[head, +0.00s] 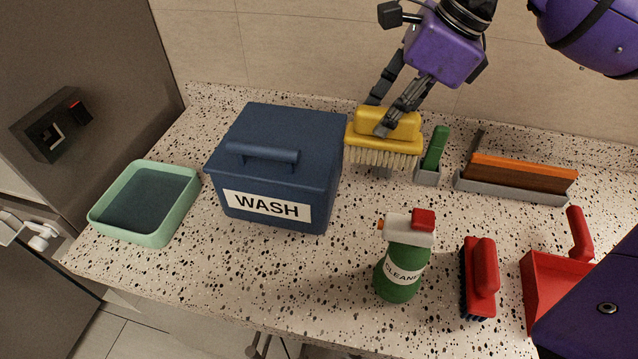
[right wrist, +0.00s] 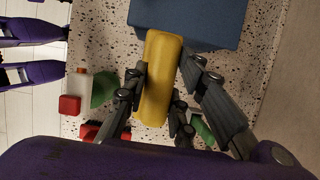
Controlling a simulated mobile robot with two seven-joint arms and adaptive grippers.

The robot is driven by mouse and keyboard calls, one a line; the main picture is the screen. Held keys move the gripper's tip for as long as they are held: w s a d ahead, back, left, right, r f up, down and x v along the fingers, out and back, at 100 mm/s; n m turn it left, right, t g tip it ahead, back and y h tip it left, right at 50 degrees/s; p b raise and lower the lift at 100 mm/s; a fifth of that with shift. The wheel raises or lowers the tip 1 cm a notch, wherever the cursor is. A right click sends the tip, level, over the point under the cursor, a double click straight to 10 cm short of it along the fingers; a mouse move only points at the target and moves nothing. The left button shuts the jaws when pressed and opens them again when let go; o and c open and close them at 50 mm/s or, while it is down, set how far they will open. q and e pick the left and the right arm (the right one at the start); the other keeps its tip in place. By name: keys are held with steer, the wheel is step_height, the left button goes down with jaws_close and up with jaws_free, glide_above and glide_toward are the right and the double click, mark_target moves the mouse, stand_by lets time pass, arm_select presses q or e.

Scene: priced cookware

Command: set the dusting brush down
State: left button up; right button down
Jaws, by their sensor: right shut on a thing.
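The yellow dusting brush (head: 388,117), with pale bristles pointing down, is in my right gripper (head: 384,126). The gripper's fingers close on both sides of its yellow body. In the right wrist view the brush (right wrist: 163,62) lies lengthwise between the fingers of the gripper (right wrist: 160,90). In the head view the brush appears just right of the blue WASH box, bristles over the speckled counter (head: 345,235). Whether the bristles touch anything below cannot be told. My left gripper does not show.
The lidded blue WASH box (head: 240,185) stands left of the brush. A green-handled tool (head: 435,148) in a grey holder and an orange-topped brush (head: 520,172) stand right. A green spray bottle (head: 400,282), red brush (head: 482,275), red dustpan (head: 545,280) and green tray (head: 160,238) are nearer.

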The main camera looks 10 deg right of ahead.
mark_target(381, 155)
steer(key=shift+s+f, duration=0.15)
steer(key=shift+f, duration=0.45)
steer(key=shift+s+f, duration=0.15)
steer(key=shift+f, duration=0.45)
steer(key=f, duration=0.6)
steer(key=shift+w+f, duration=0.2)
steer(key=shift+w, duration=0.1)
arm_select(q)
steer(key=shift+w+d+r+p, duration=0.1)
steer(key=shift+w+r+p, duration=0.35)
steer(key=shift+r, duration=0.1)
arm_select(e)
step_height(381, 155, down, 10)
steer(key=shift+f, duration=0.25)
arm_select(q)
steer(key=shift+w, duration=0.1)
arm_select(e)
steer(key=shift+f, duration=0.1)
steer(key=c, duration=1.6)
jaws_free()
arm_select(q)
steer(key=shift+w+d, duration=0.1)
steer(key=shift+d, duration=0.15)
arm_select(e)
steer(key=shift+o, duration=0.7)
